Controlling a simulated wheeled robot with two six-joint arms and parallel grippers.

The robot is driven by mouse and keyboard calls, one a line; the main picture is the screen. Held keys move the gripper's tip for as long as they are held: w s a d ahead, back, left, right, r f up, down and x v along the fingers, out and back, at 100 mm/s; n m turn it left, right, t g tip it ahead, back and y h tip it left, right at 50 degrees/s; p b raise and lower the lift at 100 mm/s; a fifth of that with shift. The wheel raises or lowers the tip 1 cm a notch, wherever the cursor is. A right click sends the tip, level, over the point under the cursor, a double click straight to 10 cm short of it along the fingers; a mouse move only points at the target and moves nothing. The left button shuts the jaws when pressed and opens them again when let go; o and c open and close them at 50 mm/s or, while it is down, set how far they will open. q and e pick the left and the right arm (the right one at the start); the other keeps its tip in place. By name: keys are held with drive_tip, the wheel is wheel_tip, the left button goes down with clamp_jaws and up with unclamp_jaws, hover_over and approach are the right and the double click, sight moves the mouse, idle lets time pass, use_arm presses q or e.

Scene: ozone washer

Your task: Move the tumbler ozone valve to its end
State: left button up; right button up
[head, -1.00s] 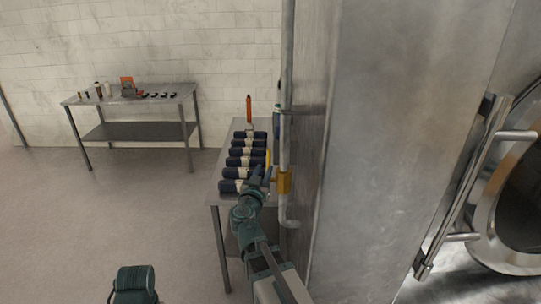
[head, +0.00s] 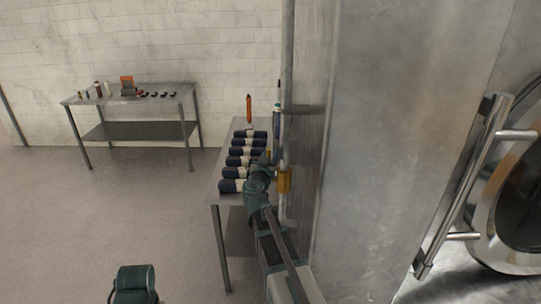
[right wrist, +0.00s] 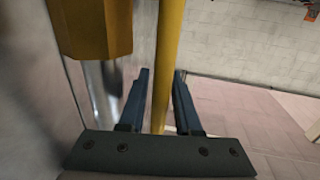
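The ozone valve has a brass-yellow body (head: 284,181) on the vertical metal pipe beside the tall steel cabinet in the head view. The body also shows at the upper left of the right wrist view (right wrist: 95,28). Its long yellow lever (right wrist: 168,50) runs down between the two blue fingers of my right gripper (right wrist: 162,72). The fingers are apart on either side of the lever, with a gap to the left finger; contact with the right one is unclear. In the head view my right gripper (head: 264,162) is mostly hidden behind its wrist. My left gripper is out of view.
A metal table (head: 228,170) with several dark rolls (head: 238,161) stands left of the pipe (head: 287,60). The steel cabinet (head: 385,130) and a round door (head: 510,210) fill the right. Another table (head: 150,98) stands at the back left. Floor between is clear.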

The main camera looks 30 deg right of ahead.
clamp_jaws()
idle(1.3)
